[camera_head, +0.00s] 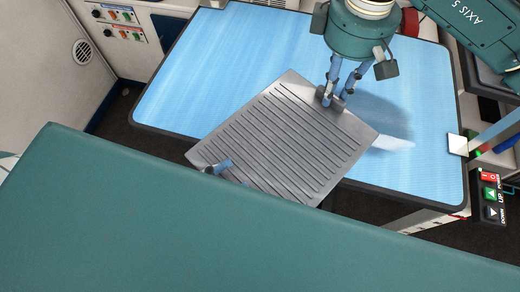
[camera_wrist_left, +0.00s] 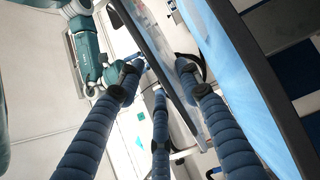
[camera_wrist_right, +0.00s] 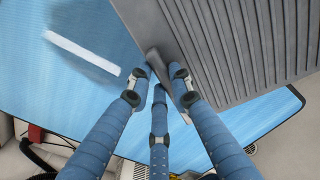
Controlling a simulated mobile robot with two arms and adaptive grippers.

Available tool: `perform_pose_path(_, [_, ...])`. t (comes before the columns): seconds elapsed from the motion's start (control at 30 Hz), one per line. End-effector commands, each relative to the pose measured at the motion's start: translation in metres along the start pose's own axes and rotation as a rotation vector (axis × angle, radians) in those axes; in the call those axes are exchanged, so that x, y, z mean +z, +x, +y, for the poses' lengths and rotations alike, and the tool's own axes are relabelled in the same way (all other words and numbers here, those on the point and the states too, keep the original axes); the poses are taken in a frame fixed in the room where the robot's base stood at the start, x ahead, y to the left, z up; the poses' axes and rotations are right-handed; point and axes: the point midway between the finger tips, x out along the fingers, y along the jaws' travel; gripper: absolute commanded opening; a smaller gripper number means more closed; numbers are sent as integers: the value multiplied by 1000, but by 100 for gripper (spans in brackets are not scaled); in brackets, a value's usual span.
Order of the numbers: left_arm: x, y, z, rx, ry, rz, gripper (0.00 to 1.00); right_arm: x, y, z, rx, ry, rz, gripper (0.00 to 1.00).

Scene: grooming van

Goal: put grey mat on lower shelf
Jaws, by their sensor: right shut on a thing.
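The grey mat (camera_head: 285,138), a flat ribbed panel, is held tilted above the blue grooming table. My right gripper (camera_head: 335,97) is shut on its far right edge; the right wrist view shows the mat (camera_wrist_right: 240,45) between the fingertips. My left gripper (camera_head: 228,172) is at the mat's near left edge, mostly hidden by the teal surface in front. I cannot make out a lower shelf.
The blue table top (camera_head: 200,85) with a dark rim lies under the mat. A white strip (camera_head: 395,144) lies on it at the right. An up/down control panel (camera_head: 490,197) is at the right edge. A wall with a round vent (camera_head: 82,52) stands at the left.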

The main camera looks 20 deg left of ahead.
Motion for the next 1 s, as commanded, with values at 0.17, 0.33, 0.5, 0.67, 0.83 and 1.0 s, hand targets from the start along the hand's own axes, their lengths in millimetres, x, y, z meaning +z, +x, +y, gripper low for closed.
perform_pose_path(0.17, [-1, 37, 2, 8, -1, 5, 35, 0, 0, 0, 0, 0, 1, 0])
perform_pose_path(0.33, [-1, 62, 2, 5, -1, 3, 35, 0, 0, 0, 0, 0, 1, 0])
perform_pose_path(0.5, [0, 76, 1, 3, 0, 0, 35, 0, 0, 0, 0, 0, 1, 0])
perform_pose_path(0.67, [1, 79, 1, 2, -1, -2, 35, 0, 0, 0, 0, 0, 1, 0])
perform_pose_path(0.83, [1, 79, 1, 1, -1, -2, 35, 0, 0, 0, 0, 0, 1, 0])
perform_pose_path(1.0, [0, 78, 1, 1, -1, -2, 4, 0, 0, 0, 0, 0, 1, 0])
